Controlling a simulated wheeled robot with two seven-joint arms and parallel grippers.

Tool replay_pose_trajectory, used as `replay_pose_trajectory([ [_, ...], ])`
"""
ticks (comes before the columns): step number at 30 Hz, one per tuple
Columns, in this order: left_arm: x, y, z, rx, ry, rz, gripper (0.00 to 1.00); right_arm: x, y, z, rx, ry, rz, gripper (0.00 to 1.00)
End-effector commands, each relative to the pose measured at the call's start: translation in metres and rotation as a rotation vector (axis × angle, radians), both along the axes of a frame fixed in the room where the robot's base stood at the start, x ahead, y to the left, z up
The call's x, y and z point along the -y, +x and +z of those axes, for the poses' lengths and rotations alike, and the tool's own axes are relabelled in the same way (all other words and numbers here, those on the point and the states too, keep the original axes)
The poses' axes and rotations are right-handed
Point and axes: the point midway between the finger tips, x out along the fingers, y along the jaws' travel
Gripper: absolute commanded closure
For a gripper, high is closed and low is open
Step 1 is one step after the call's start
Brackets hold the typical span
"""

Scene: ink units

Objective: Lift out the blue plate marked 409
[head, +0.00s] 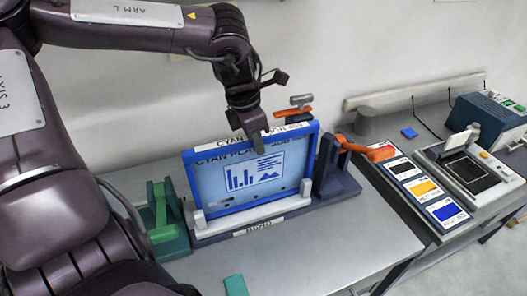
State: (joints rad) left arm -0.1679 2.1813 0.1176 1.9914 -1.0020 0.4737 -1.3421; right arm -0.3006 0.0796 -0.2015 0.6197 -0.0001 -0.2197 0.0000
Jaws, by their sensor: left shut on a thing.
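The blue plate (272,200) stands upright in a grey and dark holder (250,217). Its face carries a bar chart and lines of text, and its top label reads "CYAN" and "JOB" in part. The number is hidden or too small to read. My left gripper (260,148) comes down from above and is shut on the plate's top edge, near the middle, covering part of the label. The plate's lower edge is still behind the holder's front lip. My right gripper is not in view.
A green lever block (163,230) stands left of the holder, an orange lever (368,149) right of it. Further right are a panel with colour swatches (425,187), a grey device (468,172) and a teal machine (489,118). The front bench is mostly clear.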

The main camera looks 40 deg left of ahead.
Motion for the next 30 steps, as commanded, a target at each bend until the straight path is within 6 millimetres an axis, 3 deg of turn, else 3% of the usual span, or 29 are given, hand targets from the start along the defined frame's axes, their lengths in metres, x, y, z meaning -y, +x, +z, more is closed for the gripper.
replay_pose_trajectory([
  [5, 0.0, 0.001, 0.008, 0.002, 0.0, -0.001, 1.0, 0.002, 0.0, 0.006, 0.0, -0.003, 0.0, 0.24],
  [30, 0.0, 0.0, 0.108, 0.003, 0.001, -0.001, 1.0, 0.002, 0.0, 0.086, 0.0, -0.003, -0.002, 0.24],
])
